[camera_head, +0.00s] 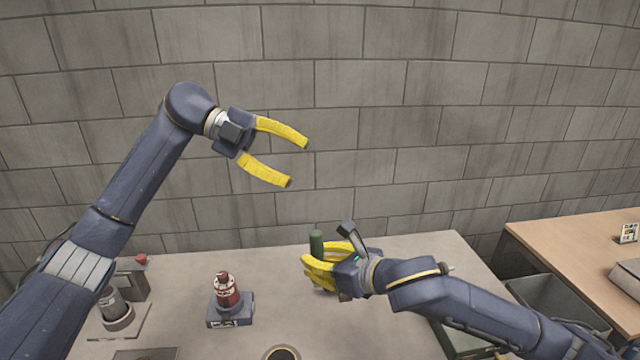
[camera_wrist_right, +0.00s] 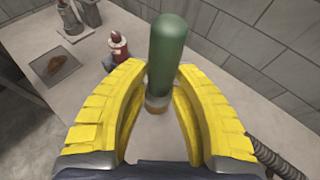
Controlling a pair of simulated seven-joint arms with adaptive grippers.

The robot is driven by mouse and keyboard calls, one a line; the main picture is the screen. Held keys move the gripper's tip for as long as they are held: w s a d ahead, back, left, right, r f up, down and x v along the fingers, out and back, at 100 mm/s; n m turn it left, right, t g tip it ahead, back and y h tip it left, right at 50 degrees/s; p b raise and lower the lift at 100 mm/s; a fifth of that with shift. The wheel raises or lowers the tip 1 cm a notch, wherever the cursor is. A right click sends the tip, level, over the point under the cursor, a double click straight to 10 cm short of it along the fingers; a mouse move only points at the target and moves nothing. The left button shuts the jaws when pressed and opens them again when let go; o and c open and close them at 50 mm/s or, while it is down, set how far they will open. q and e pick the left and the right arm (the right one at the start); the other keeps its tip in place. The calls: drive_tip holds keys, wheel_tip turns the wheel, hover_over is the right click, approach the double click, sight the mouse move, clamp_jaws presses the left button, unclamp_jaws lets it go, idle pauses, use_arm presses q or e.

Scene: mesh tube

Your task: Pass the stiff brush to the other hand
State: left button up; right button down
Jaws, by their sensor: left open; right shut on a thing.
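The stiff brush shows as an upright green handle (camera_head: 316,241) standing above the yellow fingers of my right gripper (camera_head: 312,264). In the right wrist view the rounded green handle (camera_wrist_right: 167,50) rises between the two fingers, with a brownish band at its lower end. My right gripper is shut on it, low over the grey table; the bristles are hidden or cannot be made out. My left gripper (camera_head: 298,165) is open and empty, well above the brush and a little to its left, in front of the wall, its fingers pointing right.
A red bottle (camera_head: 226,292) stands on a blue-grey base left of the brush. A grey device (camera_head: 117,308) stands farther left. A round ring-shaped item (camera_head: 282,354) is at the front edge of view. A wooden table (camera_head: 575,240) and a grey bin (camera_head: 560,302) are at right. A block wall is behind.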

sight(320, 232)
use_arm(q)
drive_tip(key=s+d+f+n+y, duration=0.2)
drive_tip(key=s+d+y, duration=0.2)
drive_tip(key=d+y, duration=0.3)
drive_tip(key=shift+a+f+n+t+y, duration=0.35)
drive_tip(key=shift+f+n+t+y, duration=0.45)
drive_tip(key=shift+f, duration=1.35)
drive_tip(key=shift+a+f+n+t+y, duration=0.35)
drive_tip(key=shift+f+y, duration=0.8)
drive_tip(key=shift+f, duration=1.05)
drive_tip(key=shift+a+f+n+t+y, duration=0.3)
drive_tip(key=shift+f+n+t+y, duration=0.45)
drive_tip(key=shift+f, duration=1.4)
drive_tip(key=shift+g, duration=0.3)
drive_tip(key=shift+c, duration=0.5)
drive_tip(key=shift+w, duration=0.1)
clamp_jaws()
use_arm(e)
drive_tip(key=shift+a, duration=0.1)
